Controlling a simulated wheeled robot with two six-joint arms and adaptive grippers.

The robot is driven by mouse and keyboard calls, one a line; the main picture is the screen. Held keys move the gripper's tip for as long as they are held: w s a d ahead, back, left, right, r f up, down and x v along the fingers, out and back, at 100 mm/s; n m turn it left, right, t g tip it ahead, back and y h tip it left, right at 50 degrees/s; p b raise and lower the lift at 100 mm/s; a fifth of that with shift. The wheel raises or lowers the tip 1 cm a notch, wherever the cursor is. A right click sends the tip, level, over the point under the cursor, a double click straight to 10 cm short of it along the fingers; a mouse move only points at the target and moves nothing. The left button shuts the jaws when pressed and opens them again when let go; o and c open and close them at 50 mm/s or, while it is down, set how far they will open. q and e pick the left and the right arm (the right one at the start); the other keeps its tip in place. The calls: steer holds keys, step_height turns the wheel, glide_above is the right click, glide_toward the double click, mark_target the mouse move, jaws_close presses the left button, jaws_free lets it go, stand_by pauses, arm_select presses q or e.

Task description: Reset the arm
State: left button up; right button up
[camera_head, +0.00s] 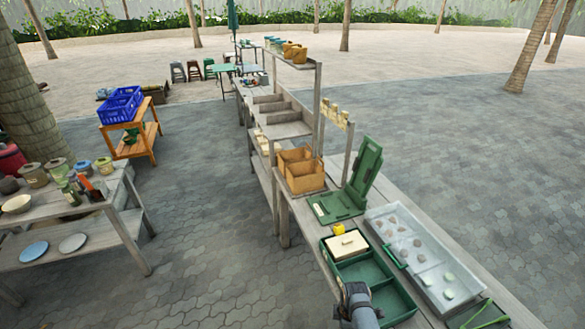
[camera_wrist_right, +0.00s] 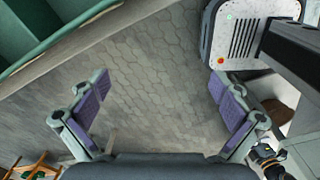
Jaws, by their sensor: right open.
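My right gripper (camera_wrist_right: 160,90) is open in the right wrist view. Its two purple-padded fingers are wide apart, with nothing between them and only grey paving beyond. In the head view a grey part of my arm (camera_head: 362,308) shows at the bottom edge, in front of the near side of a green divided tray (camera_head: 352,272). The fingers cannot be made out there. My left gripper is not recognisable in either view.
A clear bin (camera_head: 425,262) with several pieces stands right of the green tray on the long workbench. An open green case (camera_head: 345,200) and wooden boxes (camera_head: 300,172) stand farther back. A table with pots (camera_head: 75,215) is at left. Paving between is clear.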

steer(key=s+d+f+m+b, duration=0.2)
steer(key=s+f+m+b, duration=0.15)
steer(key=s+f, duration=0.6)
steer(key=s+d+f+m+b, duration=0.2)
steer(key=s+f+m, duration=0.4)
steer(key=f, duration=0.6)
arm_select(q)
step_height(320, 180, down, 10)
steer(key=s+b, duration=0.1)
steer(key=b, duration=0.2)
steer(key=shift+s+a+b, duration=0.2)
steer(key=shift+b, duration=0.2)
arm_select(e)
steer(key=s+d+f+m, duration=0.2)
steer(key=s+f, duration=0.1)
steer(key=s, duration=0.4)
steer(key=s+d+f+m, duration=0.2)
steer(key=s+d+f, duration=0.1)
steer(key=s, duration=0.3)
steer(key=s+d+f+m+t, duration=0.1)
steer(key=s+d+f+m, duration=0.1)
steer(key=s, duration=0.5)
steer(key=shift+s+d+f+m+h, duration=0.35)
steer(key=shift+f+m, duration=0.2)
steer(key=shift+f, duration=0.4)
steer(key=shift+a, duration=0.1)
